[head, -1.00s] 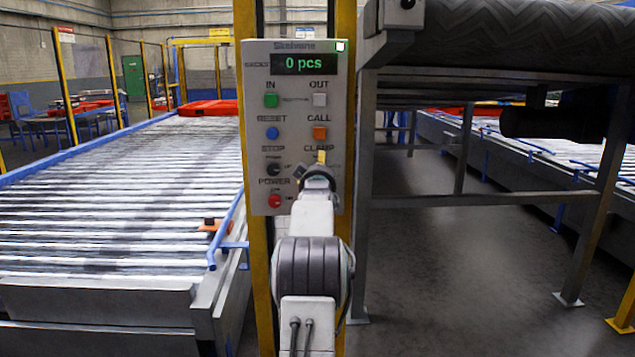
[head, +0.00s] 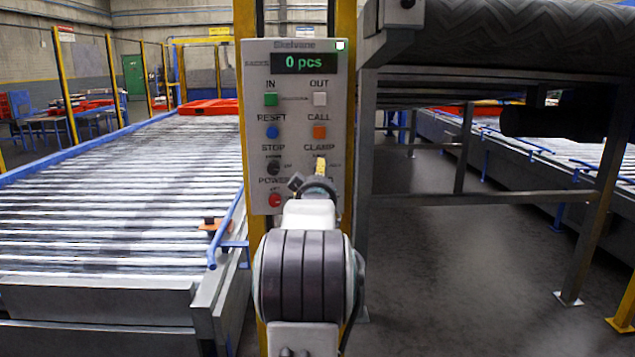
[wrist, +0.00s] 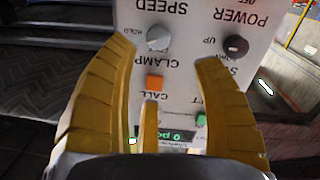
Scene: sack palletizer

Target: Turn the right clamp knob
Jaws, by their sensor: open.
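The clamp knob (wrist: 158,38) is a light grey knob on the white control panel (head: 258,100), beside the CLAMP label, which reads upside down in the wrist view. The knob lies between and just beyond the outer fingertips, nearer the left one. Nothing is held. I cannot tell whether a finger touches the panel.
A black knob (head: 273,167) sits left of the clamp knob, with a red power button (head: 275,200) below it. An orange button (head: 320,132) sits above the gripper. A roller conveyor (head: 110,200) stands left, and a belt conveyor frame (head: 460,150) right. Floor is clear beneath that frame.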

